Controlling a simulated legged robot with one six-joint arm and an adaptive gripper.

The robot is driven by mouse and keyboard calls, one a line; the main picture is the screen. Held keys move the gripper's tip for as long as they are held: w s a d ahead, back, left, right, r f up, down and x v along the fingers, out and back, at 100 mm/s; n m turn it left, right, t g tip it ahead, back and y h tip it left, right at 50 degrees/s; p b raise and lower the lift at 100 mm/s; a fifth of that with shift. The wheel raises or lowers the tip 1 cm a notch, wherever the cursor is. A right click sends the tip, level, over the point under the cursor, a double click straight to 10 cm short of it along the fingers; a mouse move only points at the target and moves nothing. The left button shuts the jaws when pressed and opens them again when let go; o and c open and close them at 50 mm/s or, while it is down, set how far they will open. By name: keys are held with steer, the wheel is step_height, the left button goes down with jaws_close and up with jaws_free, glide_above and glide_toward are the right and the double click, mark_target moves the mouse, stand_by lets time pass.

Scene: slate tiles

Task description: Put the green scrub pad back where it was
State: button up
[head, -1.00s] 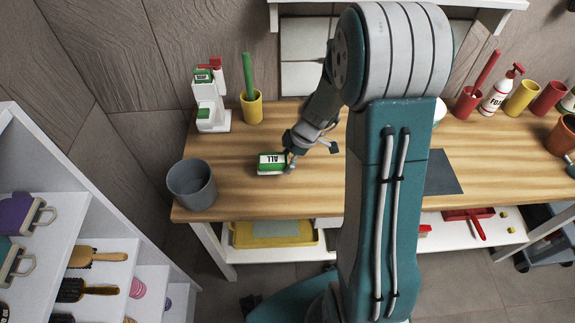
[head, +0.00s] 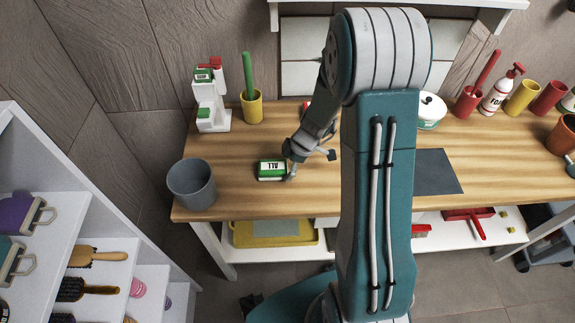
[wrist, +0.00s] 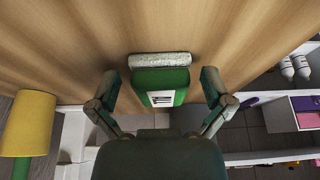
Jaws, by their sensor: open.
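The green scrub pad (head: 271,170) has a white label and lies on the wooden worktop, left of my gripper in the head view. In the wrist view the pad (wrist: 160,79) shows its green body, label and a pale strip along its far edge. My gripper (head: 311,166) is open, with its fingers apart. In the wrist view, the fingers of my gripper (wrist: 160,76) stand to either side of the pad with visible gaps. Whether the pad's underside rests fully on the wood is hard to tell.
A white stand (head: 211,112) with green pieces and a yellow cup (head: 252,108) with a green stick stand behind the pad. A grey cup (head: 192,184) is at the front left corner. A dark mat (head: 437,172) lies to the right. Bare wood surrounds the pad.

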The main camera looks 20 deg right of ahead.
steer(key=shift+r, duration=0.1)
steer(key=v, duration=1.2)
steer(key=s+a+r+m+t+h, duration=0.2)
steer(key=s+a+r+m, duration=0.2)
steer(key=s+r+m, duration=0.3)
steer(key=s+a+r+m+t+h, duration=0.2)
steer(key=s+a+r+m, duration=0.2)
steer(key=s+r+m, duration=0.3)
steer(key=s+r, duration=0.2)
steer(key=s, duration=0.2)
steer(key=shift+r, duration=0.15)
stand_by(0.4)
